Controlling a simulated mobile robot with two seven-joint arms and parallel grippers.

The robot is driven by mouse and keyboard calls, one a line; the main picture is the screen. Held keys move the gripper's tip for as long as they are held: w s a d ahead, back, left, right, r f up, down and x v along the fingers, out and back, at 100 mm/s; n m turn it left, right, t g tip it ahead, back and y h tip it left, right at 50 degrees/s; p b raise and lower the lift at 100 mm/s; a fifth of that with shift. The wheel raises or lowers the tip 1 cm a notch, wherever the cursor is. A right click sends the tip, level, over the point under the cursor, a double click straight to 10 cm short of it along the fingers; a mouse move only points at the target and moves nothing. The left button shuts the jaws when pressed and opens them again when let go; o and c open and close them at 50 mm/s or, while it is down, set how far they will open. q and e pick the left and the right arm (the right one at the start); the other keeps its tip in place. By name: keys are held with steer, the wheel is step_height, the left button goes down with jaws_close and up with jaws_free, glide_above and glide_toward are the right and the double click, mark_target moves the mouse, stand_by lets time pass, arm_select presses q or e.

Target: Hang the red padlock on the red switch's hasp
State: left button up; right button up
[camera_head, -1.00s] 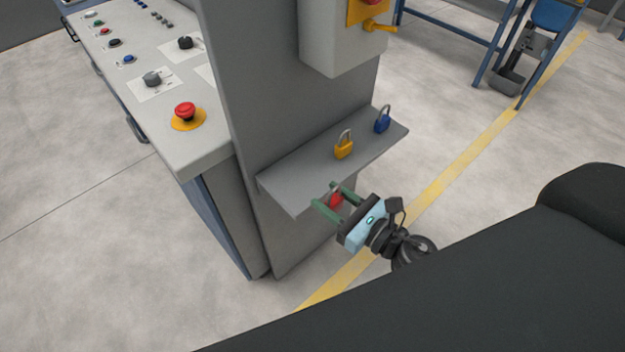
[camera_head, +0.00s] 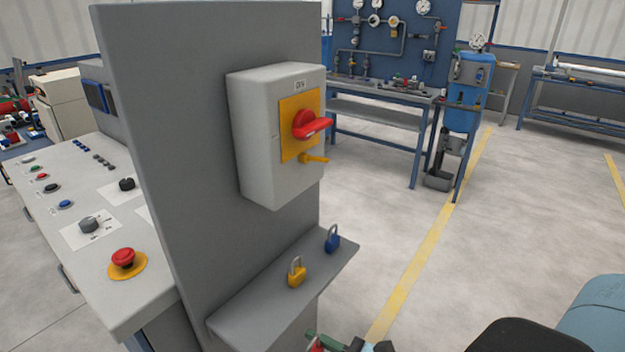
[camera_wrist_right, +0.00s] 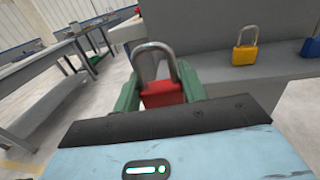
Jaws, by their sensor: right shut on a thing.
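The red rotary switch (camera_head: 312,124) is on a yellow plate on the grey box. Its yellow hasp (camera_head: 314,158) sticks out just below the handle and looks empty. My right gripper (camera_wrist_right: 160,90) is shut on the red padlock (camera_wrist_right: 163,95), body between the green fingers, shackle upward. In the head view only a bit of the red padlock (camera_head: 317,346) and a green finger show at the bottom edge, below and in front of the shelf (camera_head: 245,306). The hasp is well above them. My left gripper is not in view.
A yellow padlock (camera_head: 297,273) and a blue padlock (camera_head: 332,240) stand on the shelf under the switch box (camera_head: 262,140). The grey upright panel (camera_head: 185,160) is behind the shelf. A console with a red emergency button (camera_head: 123,258) is at left.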

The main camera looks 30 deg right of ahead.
stand_by(0.3)
steer(key=shift+a+r+m+h, duration=0.1)
steer(key=shift+r+m+h, duration=0.25)
steer(key=shift+r, duration=0.2)
steer(key=r+m+h, duration=0.1)
steer(key=h, duration=0.1)
steer(key=r+m+t+h, duration=0.1)
steer(key=r+h, duration=0.1)
steer(key=s+d+r+m+h, duration=0.1)
steer(key=r+h, duration=0.1)
steer(key=shift+r+m+t, duration=0.1)
steer(key=shift+m+t, duration=0.25)
steer(key=shift+t, duration=0.05)
steer(key=shift+s+d+r+m+h, duration=0.25)
steer(key=shift+d+r+m+h, duration=0.15)
steer(key=shift+h, duration=0.15)
steer(key=shift+d, duration=0.1)
